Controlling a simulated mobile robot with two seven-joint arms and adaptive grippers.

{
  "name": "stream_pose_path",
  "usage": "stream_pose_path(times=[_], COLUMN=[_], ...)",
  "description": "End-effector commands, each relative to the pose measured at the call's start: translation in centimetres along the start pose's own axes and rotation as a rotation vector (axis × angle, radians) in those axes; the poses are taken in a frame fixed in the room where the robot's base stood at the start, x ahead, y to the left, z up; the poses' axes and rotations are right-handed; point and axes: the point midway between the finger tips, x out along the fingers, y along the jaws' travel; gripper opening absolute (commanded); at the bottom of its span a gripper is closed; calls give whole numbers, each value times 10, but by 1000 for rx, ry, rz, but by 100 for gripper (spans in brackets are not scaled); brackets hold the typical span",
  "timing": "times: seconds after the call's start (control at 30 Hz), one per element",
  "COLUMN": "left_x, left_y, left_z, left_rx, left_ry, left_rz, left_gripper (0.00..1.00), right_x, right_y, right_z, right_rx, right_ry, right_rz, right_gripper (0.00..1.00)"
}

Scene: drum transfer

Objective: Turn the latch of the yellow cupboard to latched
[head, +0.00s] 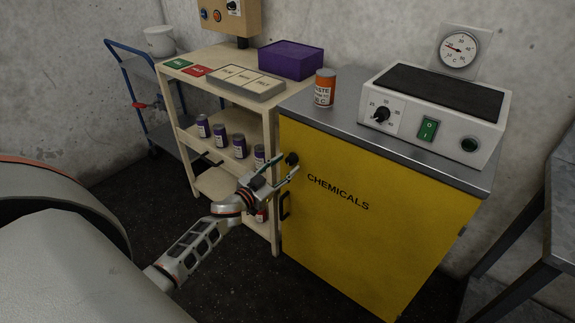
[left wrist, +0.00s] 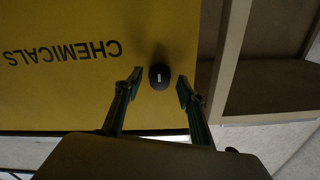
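The yellow cupboard (head: 365,225), marked CHEMICALS, has its door shut. Its latch is a round black knob (head: 292,158) near the door's upper left corner, above a black handle (head: 285,206). In the left wrist view the latch knob (left wrist: 160,77) shows a short white mark lined up roughly with the picture's vertical. My left gripper (head: 284,167) is in front of the door at the latch. In the left wrist view its open fingers (left wrist: 159,88) stand on either side of the knob, with a gap visible on both sides. My right gripper is not in view.
A wooden shelf (head: 225,60) with several purple cans stands close left of the cupboard. An orange waste can (head: 325,88) and a white hotplate device (head: 435,110) stand on the cupboard's grey top. A blue cart (head: 140,85) is at the back left, a metal table (head: 530,250) at right.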

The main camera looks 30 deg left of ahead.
Motion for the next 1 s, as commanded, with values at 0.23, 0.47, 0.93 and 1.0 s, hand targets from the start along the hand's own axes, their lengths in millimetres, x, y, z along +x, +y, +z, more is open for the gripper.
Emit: stream_pose_path(times=[0.23, 0.47, 0.93, 1.0], left_x=[14, 14, 14, 14], left_y=[0, 0, 0, 0], left_z=[1, 0, 0, 0], left_rx=[-1, -1, 19, 39], left_ry=[-1, -1, 0, 0], left_rz=[0, 0, 0, 0], left_gripper=[39, 39, 1, 1], right_x=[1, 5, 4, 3], right_y=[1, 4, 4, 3], right_z=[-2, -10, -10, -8], right_rx=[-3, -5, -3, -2], right_ry=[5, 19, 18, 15], right_rz=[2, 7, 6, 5], right_gripper=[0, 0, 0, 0])
